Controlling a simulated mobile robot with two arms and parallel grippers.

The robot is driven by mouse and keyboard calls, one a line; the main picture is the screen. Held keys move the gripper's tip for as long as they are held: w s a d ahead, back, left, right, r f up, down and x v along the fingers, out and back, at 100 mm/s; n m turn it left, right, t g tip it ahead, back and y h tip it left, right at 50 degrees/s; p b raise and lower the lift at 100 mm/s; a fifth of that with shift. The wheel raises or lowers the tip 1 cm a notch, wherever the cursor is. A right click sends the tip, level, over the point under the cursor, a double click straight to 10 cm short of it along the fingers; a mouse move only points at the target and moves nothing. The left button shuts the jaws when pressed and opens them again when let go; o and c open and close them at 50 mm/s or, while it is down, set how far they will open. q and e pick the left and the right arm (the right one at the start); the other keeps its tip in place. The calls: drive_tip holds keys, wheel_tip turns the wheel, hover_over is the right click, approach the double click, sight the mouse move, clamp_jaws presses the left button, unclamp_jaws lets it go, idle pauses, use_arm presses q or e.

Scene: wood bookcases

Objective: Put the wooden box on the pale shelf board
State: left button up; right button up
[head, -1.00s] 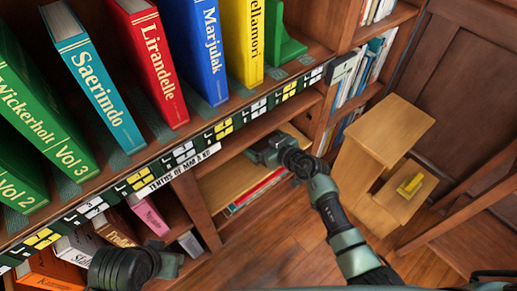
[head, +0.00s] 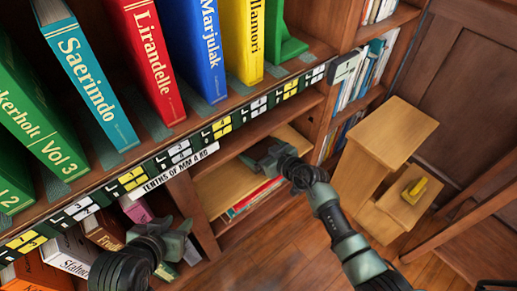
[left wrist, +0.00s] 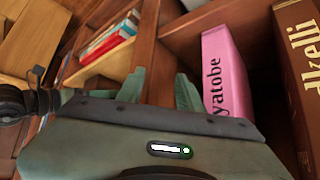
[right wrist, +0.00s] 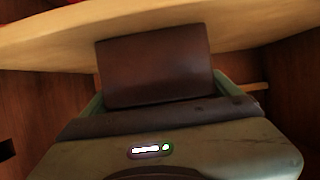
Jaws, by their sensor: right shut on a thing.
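The wooden box (right wrist: 153,70) is a dark brown block in the right wrist view. My right gripper (right wrist: 160,92) is shut on it, one finger at each side. In the head view my right gripper (head: 262,158) reaches into the lower bay over the pale shelf board (head: 222,190), and the box is hidden there. The board (right wrist: 250,22) spans the top of the right wrist view, behind the box; I cannot tell if they touch. My left gripper (head: 180,238) is empty by the lower books; its fingers (left wrist: 160,92) are apart in the left wrist view.
Large books, including a red one (head: 150,60), fill the shelf above, with a labelled strip (head: 190,155) along its edge. A pink book (left wrist: 225,75) stands near my left gripper. Flat books (head: 250,197) lie below the board. A wooden step stool (head: 390,135) stands at right.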

drive_tip(key=o, duration=1.8)
drive_tip(key=shift+c, duration=0.2)
